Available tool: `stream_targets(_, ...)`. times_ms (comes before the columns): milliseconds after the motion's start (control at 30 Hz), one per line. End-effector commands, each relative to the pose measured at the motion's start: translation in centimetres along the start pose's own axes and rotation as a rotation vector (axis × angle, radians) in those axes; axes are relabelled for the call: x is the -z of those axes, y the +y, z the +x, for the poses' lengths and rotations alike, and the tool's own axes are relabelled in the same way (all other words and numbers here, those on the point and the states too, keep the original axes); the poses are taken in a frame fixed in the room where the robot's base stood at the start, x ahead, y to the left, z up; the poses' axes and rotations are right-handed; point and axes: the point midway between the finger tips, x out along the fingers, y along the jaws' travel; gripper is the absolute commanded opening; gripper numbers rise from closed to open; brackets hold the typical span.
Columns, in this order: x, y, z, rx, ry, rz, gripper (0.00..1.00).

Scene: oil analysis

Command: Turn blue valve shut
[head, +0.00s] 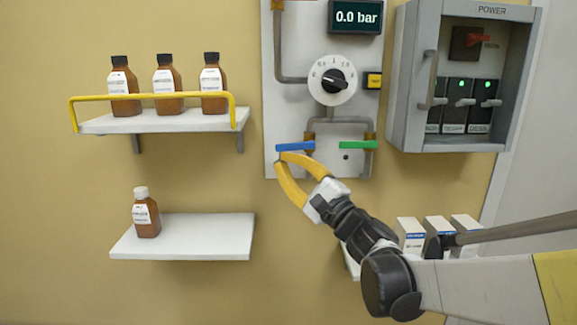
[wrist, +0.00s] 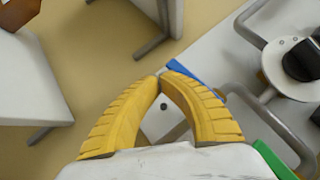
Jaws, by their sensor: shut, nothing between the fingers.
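The blue valve handle (head: 296,147) lies horizontally on the left pipe of the white wall panel (head: 283,95). In the wrist view a blue strip of it (wrist: 181,68) shows just beyond my fingertips. My gripper (head: 279,158) has yellow fingers whose tips meet right at the blue handle's lower left side. The fingers are shut and hold nothing. In the wrist view the closed tips of my gripper (wrist: 161,76) hide part of the handle. I cannot tell whether the tips touch it.
A green valve handle (head: 358,145) is on the right pipe. Above are a dial (head: 332,80) and a display (head: 356,17) reading 0.0 bar. A power box (head: 400,100) stands right. Shelves with brown bottles (head: 165,85) are left; white boxes (head: 437,235) are below right.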

Motion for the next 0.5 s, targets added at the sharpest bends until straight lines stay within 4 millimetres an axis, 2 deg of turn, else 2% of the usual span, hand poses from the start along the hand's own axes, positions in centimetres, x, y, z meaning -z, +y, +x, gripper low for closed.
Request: stream_targets(500, -0.49, -0.37, 0.46, 0.0, -0.001, 0.001, 0.0)
